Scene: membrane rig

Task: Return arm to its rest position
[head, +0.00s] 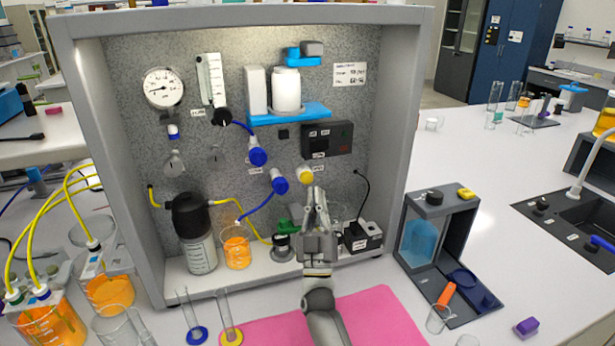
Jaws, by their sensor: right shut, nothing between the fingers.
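My right gripper (316,205) is in the middle of the head view, its arm coming up from the bottom edge. Its fingers are shut and empty and point into the grey membrane rig cabinet (405,130). The fingertips appear just below a yellow knob (305,175) on the back panel; I cannot tell whether they touch it. The gripper hides part of the cabinet floor and the things behind it. My left gripper is not in view.
A pink mat (385,315) lies under my arm. A black box (362,236) and a beaker of orange liquid (237,252) stand inside the cabinet. Glass cylinders (228,320) stand front left. A dark grey stand (435,240) is to the right.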

